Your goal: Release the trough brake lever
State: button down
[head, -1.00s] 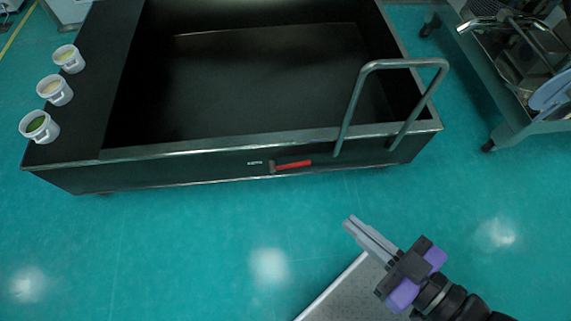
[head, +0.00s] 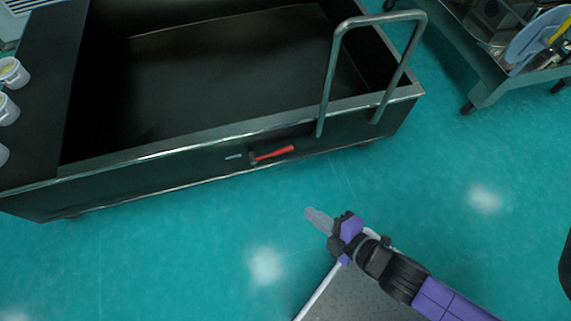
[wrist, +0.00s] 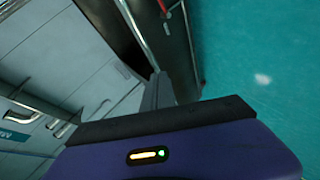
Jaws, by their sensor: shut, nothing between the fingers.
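The red brake lever (head: 274,153) sits on the front side of the black trough (head: 150,184), right of a small pale label. It lies nearly level, its right end tilted slightly up. My gripper (head: 318,220) is in front of the trough, below and right of the lever, apart from it. Its fingers are shut with nothing between them. In the wrist view the shut fingers (wrist: 158,92) point toward the trough side (wrist: 176,50). A small red bit at the trough's edge in that view may be the lever; most of it is hidden.
A grey metal push handle (head: 330,75) rises from the trough's right end. White cups (head: 12,72) stand on the ledge at left. A grey cart (head: 490,92) with dishes stands at the upper right. The teal floor between my gripper and the trough is clear.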

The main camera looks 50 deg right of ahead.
jog(key=w+d+f+n+g+h+b, duration=0.1)
jog(key=w+d+f+n+b, duration=0.15)
jog(key=f, duration=0.45)
jog(key=w+d+f+n+h+b, duration=0.1)
jog(key=w+d+f+n+b, duration=0.15)
jog(key=f, duration=0.35)
jog(key=w+d+f+n+g+h+b, duration=0.1)
jog(key=w+f+n+b, duration=0.2)
jog(key=f, duration=0.4)
jog(key=w+d+f+n+g+h+b, duration=0.1)
jog(key=w+d+f+n+h+b, duration=0.2)
jog(key=w+d+f+n+b, duration=0.2)
jog(key=w+d+f+n, duration=0.3)
jog(key=w+f+n, duration=0.1)
jog(key=w+n, duration=0.1)
jog(key=shift+w+d+h, duration=0.3)
jog(key=shift+h, duration=0.1)
jog(key=shift+w+f+b, duration=0.1)
jog(key=shift+b, duration=0.2)
jog(key=b+x, duration=0.5)
jog(key=x, duration=0.5)
jog(key=shift+w+a+r+p, duration=0.1)
jog(key=shift+w+r+p, duration=0.1)
jog(key=shift+r+p, duration=0.6)
jog(key=shift+w+a+r+p, duration=0.1)
jog(key=shift+w+r+p, duration=0.2)
jog(key=shift+r, duration=0.95)
jog(key=shift+r, duration=0.15)
